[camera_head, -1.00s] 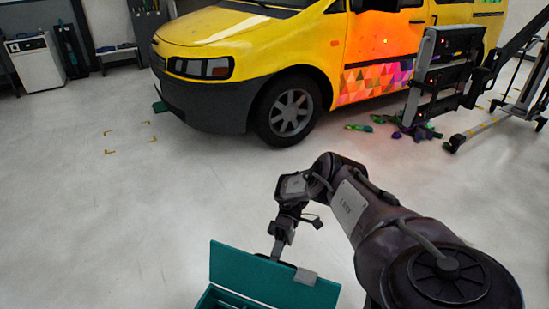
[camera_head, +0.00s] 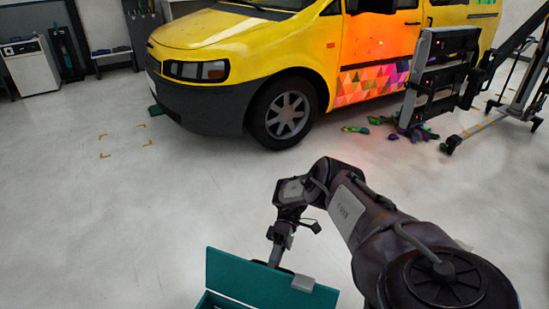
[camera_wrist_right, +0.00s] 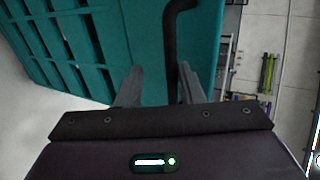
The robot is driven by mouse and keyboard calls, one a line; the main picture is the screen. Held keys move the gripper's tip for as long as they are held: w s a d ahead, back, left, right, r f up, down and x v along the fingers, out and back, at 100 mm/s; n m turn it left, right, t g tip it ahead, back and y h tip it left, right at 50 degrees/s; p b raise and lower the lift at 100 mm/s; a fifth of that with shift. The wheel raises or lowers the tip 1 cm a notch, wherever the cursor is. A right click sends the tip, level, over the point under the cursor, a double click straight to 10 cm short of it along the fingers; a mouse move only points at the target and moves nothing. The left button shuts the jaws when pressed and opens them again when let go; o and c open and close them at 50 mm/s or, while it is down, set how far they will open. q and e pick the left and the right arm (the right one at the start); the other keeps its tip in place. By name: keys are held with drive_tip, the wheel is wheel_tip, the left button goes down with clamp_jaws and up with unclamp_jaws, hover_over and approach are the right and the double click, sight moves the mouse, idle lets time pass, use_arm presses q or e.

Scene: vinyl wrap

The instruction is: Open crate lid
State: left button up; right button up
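The teal crate (camera_head: 210,302) is at the bottom edge of the head view, mostly cut off. Its teal lid (camera_head: 245,277) stands raised, with a grey piece (camera_head: 303,284) on its edge. My right gripper (camera_head: 275,262) is at the far side of the lid, its fingertips partly hidden by it. In the right wrist view my right gripper (camera_wrist_right: 158,85) has its two fingers apart. A black bent bar (camera_wrist_right: 171,50) runs down between them, nearer the right finger. Teal slatted surfaces (camera_wrist_right: 65,45) fill the upper left there. My left gripper is not in view.
A yellow van (camera_head: 240,60) stands at the back. A dark panel on a lift stand (camera_head: 437,75) is at the right, with colourful scraps (camera_head: 395,130) on the floor beside it. A white cabinet (camera_head: 32,65) is at the far left. The floor between is clear.

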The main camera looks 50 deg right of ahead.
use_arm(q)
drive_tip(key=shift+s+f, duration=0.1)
